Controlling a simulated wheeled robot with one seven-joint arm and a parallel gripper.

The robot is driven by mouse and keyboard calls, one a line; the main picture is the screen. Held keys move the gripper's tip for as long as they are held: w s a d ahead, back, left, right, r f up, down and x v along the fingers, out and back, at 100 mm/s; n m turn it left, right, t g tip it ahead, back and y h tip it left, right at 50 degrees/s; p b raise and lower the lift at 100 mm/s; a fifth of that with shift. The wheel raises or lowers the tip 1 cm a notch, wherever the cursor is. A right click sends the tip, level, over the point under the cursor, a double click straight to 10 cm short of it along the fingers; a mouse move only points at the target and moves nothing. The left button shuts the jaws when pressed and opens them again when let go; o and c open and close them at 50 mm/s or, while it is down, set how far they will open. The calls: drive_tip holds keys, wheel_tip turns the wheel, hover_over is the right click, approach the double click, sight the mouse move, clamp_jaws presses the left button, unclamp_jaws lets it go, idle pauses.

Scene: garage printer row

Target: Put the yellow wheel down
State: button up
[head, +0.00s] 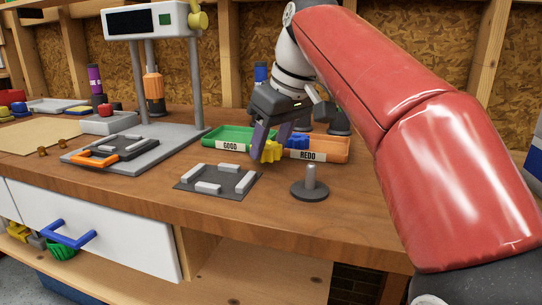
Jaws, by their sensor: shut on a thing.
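My gripper (263,146) hangs above the bench from the red arm, in front of the two trays. It is shut on the yellow wheel (272,151), which has a toothed edge and hides part of both trays. The green tray labelled GOOD (225,146) is just to its left and behind. The orange tray labelled REDO (330,157) is to its right, with a blue toothed piece (298,141) at its left end. I cannot tell the exact height of the wheel above the bench.
A grey plate with pale blocks (218,182) lies in front of the green tray. A dark round base with an upright peg (310,184) stands to its right. A printer frame (152,22) rises at the left. Bare bench (280,225) shows at the front.

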drive_tip(key=shift+f, duration=0.75)
drive_tip(key=shift+f, duration=0.15)
drive_tip(key=o, duration=0.9)
drive_tip(key=shift+o, duration=0.2)
drive_tip(key=shift+f, duration=0.1)
